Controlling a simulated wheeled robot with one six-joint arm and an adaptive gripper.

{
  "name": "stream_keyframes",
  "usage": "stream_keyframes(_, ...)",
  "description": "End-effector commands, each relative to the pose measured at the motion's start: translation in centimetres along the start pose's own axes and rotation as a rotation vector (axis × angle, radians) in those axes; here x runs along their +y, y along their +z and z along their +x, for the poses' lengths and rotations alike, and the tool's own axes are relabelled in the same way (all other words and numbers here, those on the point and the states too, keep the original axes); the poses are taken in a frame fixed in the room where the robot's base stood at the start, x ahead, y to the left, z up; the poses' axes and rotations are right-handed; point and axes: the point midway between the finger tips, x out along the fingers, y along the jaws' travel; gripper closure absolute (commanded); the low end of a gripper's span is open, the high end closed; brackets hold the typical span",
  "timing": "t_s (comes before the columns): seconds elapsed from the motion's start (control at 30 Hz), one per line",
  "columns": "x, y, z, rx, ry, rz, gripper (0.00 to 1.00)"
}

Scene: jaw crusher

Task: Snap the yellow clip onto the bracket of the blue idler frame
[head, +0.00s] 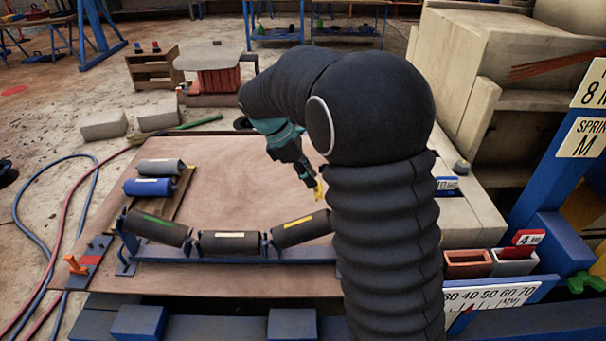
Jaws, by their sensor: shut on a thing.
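The yellow clip (318,190) is at the tip of my gripper (312,184), which is shut on it. My gripper points down and to the right, and the clip appears just above the right-hand roller of the blue idler frame (205,253). I cannot tell from this view whether the clip touches anything below. The frame lies along the near side of the brown board and carries three dark rollers, the left one with a green stripe. My arm hides the right end of the frame, and I cannot make out the bracket.
An orange-handled item (76,265) is at the near left. Small bins (468,263) stand at the right. The board's middle is clear.

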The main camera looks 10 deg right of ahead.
Motion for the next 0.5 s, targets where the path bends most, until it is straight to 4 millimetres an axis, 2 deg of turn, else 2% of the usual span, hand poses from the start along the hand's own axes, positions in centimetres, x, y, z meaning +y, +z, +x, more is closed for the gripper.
stream_keyframes(0.17, 0.0, 0.2, 0.4, -0.001, -0.001, 0.001, 1.00)
stream_keyframes(0.5, 0.0, 0.1, 2.9, -0.001, 0.000, -0.001, 1.00)
